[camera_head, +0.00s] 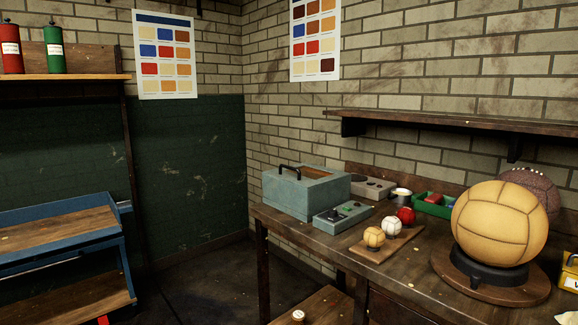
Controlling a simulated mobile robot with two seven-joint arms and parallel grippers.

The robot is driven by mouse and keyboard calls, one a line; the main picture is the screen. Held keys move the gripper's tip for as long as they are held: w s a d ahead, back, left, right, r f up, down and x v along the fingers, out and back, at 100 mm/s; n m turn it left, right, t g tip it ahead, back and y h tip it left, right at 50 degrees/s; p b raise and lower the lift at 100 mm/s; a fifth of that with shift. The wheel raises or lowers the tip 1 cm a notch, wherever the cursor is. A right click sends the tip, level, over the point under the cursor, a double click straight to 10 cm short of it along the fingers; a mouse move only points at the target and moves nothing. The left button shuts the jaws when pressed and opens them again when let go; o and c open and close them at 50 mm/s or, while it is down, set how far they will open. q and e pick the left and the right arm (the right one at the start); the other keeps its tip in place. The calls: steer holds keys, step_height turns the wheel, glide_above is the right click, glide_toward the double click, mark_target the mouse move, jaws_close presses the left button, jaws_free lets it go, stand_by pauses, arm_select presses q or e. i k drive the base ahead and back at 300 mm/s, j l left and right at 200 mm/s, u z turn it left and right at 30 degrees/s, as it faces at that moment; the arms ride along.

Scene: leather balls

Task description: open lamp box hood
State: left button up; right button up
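The lamp box appears to be the grey-blue metal box (308,191) at the left end of the wooden workbench. A dark handle (288,171) stands on its left upper side. A brown, recessed-looking panel shows on its top. I cannot tell from this view whether its hood is shut. A small grey-blue control box (343,217) with a green button sits in front of it. Neither of my grippers shows in the view.
The workbench (405,284) also holds small balls on a wooden board (386,246), a green tray (432,207) and a large tan ball (500,224) on a black stand. A shelf (450,122) overhangs the back. A blue cart (62,234) stands left; floor between is clear.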

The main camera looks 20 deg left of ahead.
mark_target(307, 189)
steer(key=i+j, duration=0.4)
steer(key=i+j+z, duration=0.15)
steer(key=i+j, duration=0.2)
steer(key=j, duration=0.25)
steer(key=i+j, duration=0.35)
steer(key=j, duration=0.15)
